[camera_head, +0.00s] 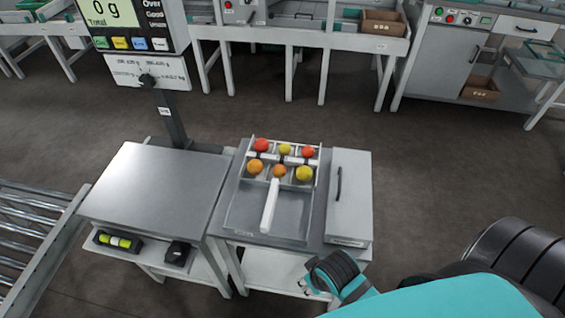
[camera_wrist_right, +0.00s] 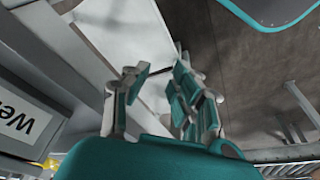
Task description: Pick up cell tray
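The cell tray (camera_head: 269,158) lies on the middle bench in the head view. It is a pale tray with cells holding several red, orange and yellow tomatoes. A white bar (camera_head: 270,207) like a handle runs from its near side. My right gripper (camera_head: 312,278) is low in the head view, near the bench's front edge, to the right of and nearer than the tray. It is apart from the tray. In the right wrist view its fingers (camera_wrist_right: 158,90) are spread with nothing between them. The tray cannot be made out there. My left gripper is out of view.
A grey lidded box (camera_head: 350,200) with a dark handle stands right of the tray. A bare steel table (camera_head: 155,190) and a scale display (camera_head: 112,12) are on the left. A roller conveyor (camera_head: 30,225) is at far left. Open floor lies behind the benches.

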